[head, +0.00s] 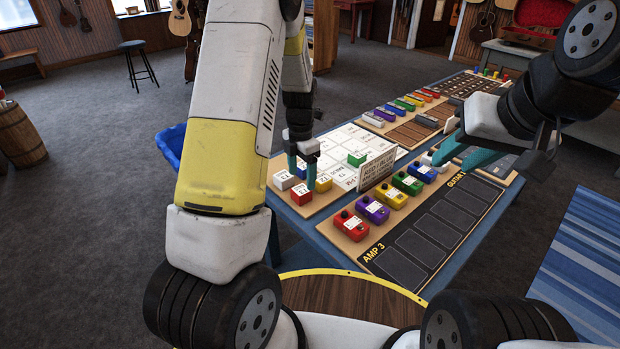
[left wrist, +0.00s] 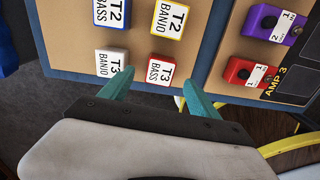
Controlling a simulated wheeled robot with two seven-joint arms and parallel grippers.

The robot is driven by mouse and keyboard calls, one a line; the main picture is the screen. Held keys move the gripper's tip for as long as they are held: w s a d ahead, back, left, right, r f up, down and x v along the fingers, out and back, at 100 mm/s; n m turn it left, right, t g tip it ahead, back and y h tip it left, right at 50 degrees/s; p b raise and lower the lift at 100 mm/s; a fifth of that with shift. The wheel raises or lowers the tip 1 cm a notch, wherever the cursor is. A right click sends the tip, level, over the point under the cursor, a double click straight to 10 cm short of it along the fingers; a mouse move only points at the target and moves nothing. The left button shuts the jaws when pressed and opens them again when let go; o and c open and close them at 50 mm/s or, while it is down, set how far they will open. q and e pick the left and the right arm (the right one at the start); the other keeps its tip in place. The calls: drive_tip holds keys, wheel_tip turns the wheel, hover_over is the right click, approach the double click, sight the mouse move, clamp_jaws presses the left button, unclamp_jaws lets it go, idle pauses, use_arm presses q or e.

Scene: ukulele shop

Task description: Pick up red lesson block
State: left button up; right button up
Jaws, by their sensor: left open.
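The red lesson block (head: 301,194) stands at the near left corner of the tan board, with a white label on top. The jaws hold nothing. A white T3 BANJO block (left wrist: 110,63) is just left of the left finger. My right gripper (head: 452,162) is open, over the pedals at right.
Yellow (left wrist: 170,18) and blue (left wrist: 111,12) blocks stand close beyond the red one. A printed sign (head: 377,170) and a row of pedals, including a red pedal (head: 351,225), are to the right. The board edge lies just near the red block.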

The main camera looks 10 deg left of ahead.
sight(301, 189)
use_arm(q)
wheel_tip(301, 189, down, 6)
drive_tip(key=shift+s, duration=0.15)
drive_tip(key=c, duration=1.5)
drive_tip(key=shift+r, duration=0.1)
